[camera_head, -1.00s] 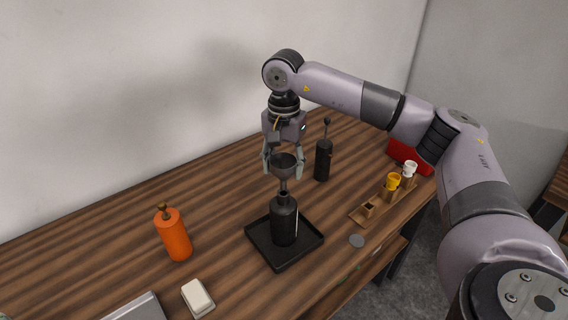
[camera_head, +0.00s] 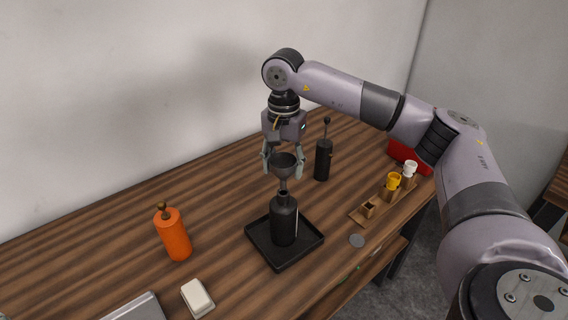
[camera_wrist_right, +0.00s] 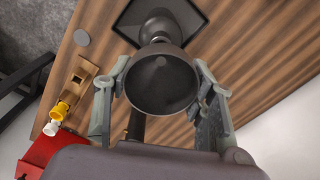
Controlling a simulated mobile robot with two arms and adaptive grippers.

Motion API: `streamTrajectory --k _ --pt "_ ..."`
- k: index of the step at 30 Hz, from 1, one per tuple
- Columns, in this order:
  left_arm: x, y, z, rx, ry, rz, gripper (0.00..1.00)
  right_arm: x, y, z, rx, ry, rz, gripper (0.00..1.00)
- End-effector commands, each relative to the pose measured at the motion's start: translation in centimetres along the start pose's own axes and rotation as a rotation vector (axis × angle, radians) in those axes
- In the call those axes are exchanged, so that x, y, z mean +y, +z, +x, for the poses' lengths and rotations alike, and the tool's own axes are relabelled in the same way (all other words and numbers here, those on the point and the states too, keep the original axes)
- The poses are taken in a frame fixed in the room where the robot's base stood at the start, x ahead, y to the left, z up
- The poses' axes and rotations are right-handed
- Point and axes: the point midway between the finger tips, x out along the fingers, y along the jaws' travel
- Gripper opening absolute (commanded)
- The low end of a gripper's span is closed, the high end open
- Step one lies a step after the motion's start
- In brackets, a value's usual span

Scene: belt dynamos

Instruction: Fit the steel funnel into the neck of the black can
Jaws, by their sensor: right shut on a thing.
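The steel funnel (camera_head: 284,168) is held bowl up between the fingers of my right gripper (camera_head: 283,164). In the right wrist view the funnel bowl (camera_wrist_right: 161,80) sits between both fingers of the gripper (camera_wrist_right: 160,92). The black can (camera_head: 284,222) stands upright on a black tray (camera_head: 262,253). The funnel's spout is directly above the can's neck in the head view; whether its tip touches or enters the neck I cannot tell. My left gripper is not in view.
An orange bottle (camera_head: 174,236) stands to the left and a dark, tall grinder-like object (camera_head: 323,158) behind right. A wooden rack (camera_head: 368,210) with yellow and white cups is at the right. A white block (camera_head: 196,297) lies in front; a red box (camera_head: 407,154) is far right.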

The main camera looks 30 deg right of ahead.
Motion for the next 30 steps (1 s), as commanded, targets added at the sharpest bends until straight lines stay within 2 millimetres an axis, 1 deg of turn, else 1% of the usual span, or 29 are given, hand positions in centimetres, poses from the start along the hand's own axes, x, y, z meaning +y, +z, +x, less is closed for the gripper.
streamTrajectory --k 16,30 --pt "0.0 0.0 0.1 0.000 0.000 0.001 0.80 0.0 0.0 0.0 0.000 -0.001 0.000 0.21" --pt "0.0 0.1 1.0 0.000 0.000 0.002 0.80 0.0 0.0 1.1 0.000 -0.001 0.000 0.21"
